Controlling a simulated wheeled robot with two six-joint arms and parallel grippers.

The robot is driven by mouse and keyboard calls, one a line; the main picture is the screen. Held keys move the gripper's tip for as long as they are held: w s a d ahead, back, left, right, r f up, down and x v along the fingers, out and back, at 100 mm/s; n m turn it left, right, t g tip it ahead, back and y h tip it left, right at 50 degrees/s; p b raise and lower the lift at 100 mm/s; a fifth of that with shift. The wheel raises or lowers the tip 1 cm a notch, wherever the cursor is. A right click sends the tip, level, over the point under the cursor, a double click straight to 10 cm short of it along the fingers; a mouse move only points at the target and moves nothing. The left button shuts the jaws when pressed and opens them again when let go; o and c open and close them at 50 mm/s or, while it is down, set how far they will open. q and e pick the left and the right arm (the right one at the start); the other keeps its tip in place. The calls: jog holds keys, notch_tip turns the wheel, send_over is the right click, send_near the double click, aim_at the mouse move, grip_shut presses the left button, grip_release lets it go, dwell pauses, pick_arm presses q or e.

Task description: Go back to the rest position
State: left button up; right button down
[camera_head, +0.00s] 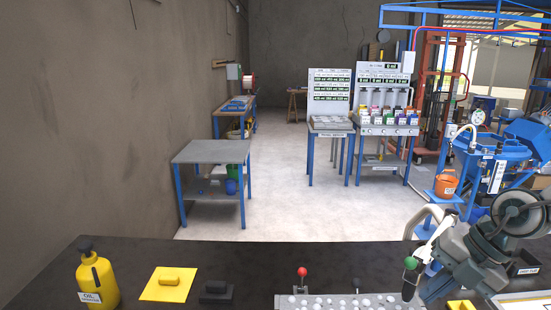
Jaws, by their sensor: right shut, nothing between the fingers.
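My right gripper (428,262) comes in from the right at the front of the dark worktop. It is shut and holds nothing. Its fingertips are close beside a green knob (411,262) on a dark stem; whether they touch it I cannot tell. My left gripper is not in view.

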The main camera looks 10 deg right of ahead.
jog(key=w+f+m+t+y, duration=0.3)
jog(key=w+f+m+t, duration=0.15)
jog(key=m+t, duration=0.55)
jog(key=s+d+f+m+t+h, duration=0.1)
jog(key=s+d+f+m+h, duration=0.15)
jog(key=f+m+h, duration=0.3)
jog(key=s+d+f+m+t+h, duration=0.1)
jog(key=d+f+m+h, duration=0.3)
jog(key=f+m, duration=0.15)
jog(key=s+a+f+m+g, duration=0.3)
jog(key=s+a+f+g, duration=0.25)
jog(key=s+f, duration=0.3)
jog(key=s+a+f+m+g, duration=0.4)
jog(key=s+a+f+g, duration=0.15)
jog(key=s+f, duration=0.35)
notch_tip(320, 180, down, 30)
jog(key=s+d+g, duration=0.1)
jog(key=s+d, duration=0.1)
jog(key=d, duration=0.1)
jog(key=s+f+g, duration=0.1)
jog(key=s+f, duration=1.7)
jog(key=shift+d+f+y, duration=0.15)
jog(key=shift+d+y, duration=0.2)
